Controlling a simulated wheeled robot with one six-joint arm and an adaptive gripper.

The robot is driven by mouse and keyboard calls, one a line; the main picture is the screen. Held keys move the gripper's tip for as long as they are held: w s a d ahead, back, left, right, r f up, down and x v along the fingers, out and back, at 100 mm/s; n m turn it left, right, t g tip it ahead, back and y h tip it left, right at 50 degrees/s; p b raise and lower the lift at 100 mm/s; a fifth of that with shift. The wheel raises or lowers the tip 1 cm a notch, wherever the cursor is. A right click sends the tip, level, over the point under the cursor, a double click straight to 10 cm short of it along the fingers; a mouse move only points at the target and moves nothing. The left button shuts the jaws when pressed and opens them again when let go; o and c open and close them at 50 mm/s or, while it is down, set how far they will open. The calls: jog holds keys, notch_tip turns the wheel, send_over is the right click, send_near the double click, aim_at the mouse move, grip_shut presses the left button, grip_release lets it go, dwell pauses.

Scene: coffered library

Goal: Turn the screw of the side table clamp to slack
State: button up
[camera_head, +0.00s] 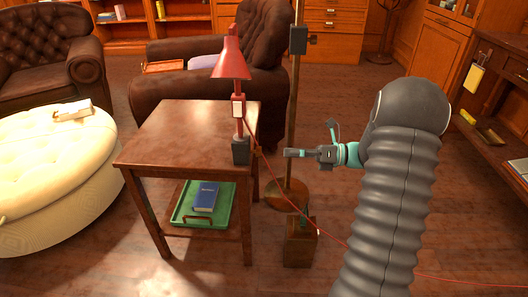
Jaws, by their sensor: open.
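A red lamp (232,70) stands at the right edge of the wooden side table (170,135). At its foot is a dark block-like clamp (240,151) on the table's edge. A small brownish part by the clamp's right side (257,149) may be its screw, but it is too small to tell. My gripper (291,153) is open and points left toward the clamp, at about its height in the picture. A gap shows between them, and the gripper seems to touch nothing.
A floor-lamp pole (293,110) rises close to my gripper. A wooden box (300,243) stands below it. A green tray (183,212) with a blue book (206,197) lies on the table's lower shelf.

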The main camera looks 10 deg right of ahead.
aim_at(256, 151)
jog(key=x, duration=0.8)
jog(key=shift+a, duration=0.1)
grip_shut()
